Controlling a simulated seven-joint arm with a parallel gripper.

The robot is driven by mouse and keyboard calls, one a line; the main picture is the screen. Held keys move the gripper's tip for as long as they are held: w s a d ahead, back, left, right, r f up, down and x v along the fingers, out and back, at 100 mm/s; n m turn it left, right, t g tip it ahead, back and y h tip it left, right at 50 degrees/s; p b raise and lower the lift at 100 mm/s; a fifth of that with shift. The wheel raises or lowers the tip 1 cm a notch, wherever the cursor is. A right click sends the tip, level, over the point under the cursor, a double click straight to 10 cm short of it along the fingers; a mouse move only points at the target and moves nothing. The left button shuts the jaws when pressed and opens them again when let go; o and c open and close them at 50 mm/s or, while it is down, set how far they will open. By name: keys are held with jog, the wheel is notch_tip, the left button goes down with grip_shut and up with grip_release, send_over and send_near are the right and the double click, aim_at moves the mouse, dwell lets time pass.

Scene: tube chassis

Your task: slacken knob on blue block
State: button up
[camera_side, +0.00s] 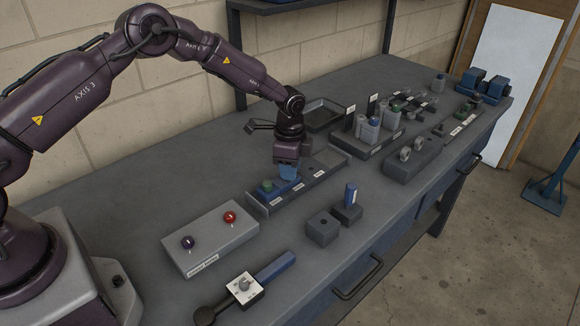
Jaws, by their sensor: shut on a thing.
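My gripper (289,163) points down over the labelled tray (330,175) near the middle of the bench. It is shut on a light blue piece (288,173), and the jaws hide its top. A low dark blue block (283,188) sits in the left part of the tray, just below the held piece. A green round part (267,185) stands at the block's left end, apart from the jaws. I cannot tell whether the light blue piece is the knob or where it meets the block.
A grey box (211,238) with red and purple knobs stands in front left. A dark block with an upright blue peg (350,194) is at the right. A rack of cylinders (368,130) stands behind. A white dial unit (244,286) lies near the front edge.

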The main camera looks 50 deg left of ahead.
jog(key=n, duration=1)
jog(key=shift+n, duration=2)
jog(key=o, duration=0.9)
jog(key=shift+o, duration=0.2)
notch_tip(320, 180, up, 13)
